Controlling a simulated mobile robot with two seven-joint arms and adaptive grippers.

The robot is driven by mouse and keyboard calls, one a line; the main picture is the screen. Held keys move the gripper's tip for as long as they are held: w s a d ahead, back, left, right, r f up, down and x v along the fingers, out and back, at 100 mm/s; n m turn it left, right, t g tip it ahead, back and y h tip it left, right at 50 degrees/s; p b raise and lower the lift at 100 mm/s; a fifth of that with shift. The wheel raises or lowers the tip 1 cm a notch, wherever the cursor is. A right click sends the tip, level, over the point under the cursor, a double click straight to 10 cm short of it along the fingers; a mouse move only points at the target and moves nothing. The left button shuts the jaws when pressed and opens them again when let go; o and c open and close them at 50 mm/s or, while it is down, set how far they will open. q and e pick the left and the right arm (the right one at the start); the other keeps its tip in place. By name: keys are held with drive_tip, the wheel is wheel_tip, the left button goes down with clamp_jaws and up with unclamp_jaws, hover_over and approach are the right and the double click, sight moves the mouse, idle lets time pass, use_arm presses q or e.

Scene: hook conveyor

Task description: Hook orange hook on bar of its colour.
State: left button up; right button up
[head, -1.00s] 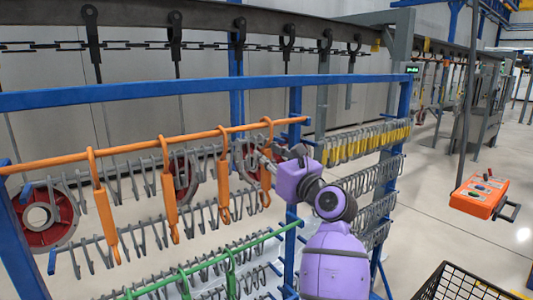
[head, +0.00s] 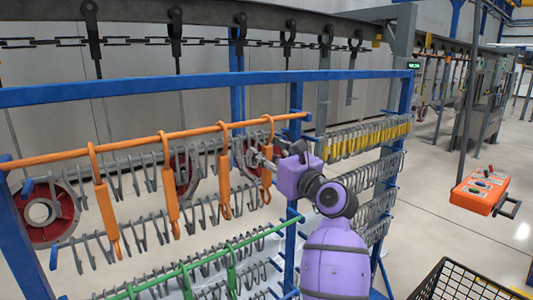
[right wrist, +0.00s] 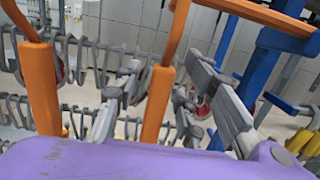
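The orange bar (head: 122,149) runs along the rack's upper left. Several orange hooks hang from it, spaced apart. The rightmost orange hook (head: 267,179) hangs near the bar's right end, its upper loop over the bar. My right gripper (head: 262,161) is at this hook. In the right wrist view, the hook's shank (right wrist: 156,105) stands between the two fingers of my right gripper (right wrist: 162,85), which are spread with a gap on each side. Another orange hook (right wrist: 39,85) hangs to the left there. My left gripper is not in view.
Grey wire hooks fill the rails below, close to my gripper. A green bar (head: 200,263) lies lower, and yellow hooks (head: 365,140) hang at the right. A blue frame (head: 200,88) crosses above. A black wire basket (head: 465,285) stands at the lower right.

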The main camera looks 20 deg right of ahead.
drive_tip(key=v, duration=1.2)
drive_tip(key=w+d+f+n+h, duration=0.25)
drive_tip(key=f+n+h, duration=0.4)
drive_tip(key=n, duration=0.75)
drive_tip(key=s+a+f+n+g, duration=0.1)
drive_tip(key=s+f+n, duration=0.3)
drive_tip(key=f, duration=0.6)
drive_tip(key=s+a+f+n+g, duration=0.1)
drive_tip(key=s+f+n+g, duration=0.1)
drive_tip(key=f+n, duration=0.55)
drive_tip(key=s+a+f+n+g, duration=0.1)
drive_tip(key=s+f+n, duration=0.25)
drive_tip(key=f, duration=0.85)
drive_tip(key=s+a+f+n+g, duration=0.1)
drive_tip(key=s+a+f+g, duration=0.1)
drive_tip(key=s+f, duration=0.8)
drive_tip(key=s+a+f+n+g, duration=0.2)
drive_tip(key=s+f, duration=0.8)
drive_tip(key=s, duration=0.6)
drive_tip(key=shift+a+g, duration=0.25)
drive_tip(key=shift+g, duration=0.45)
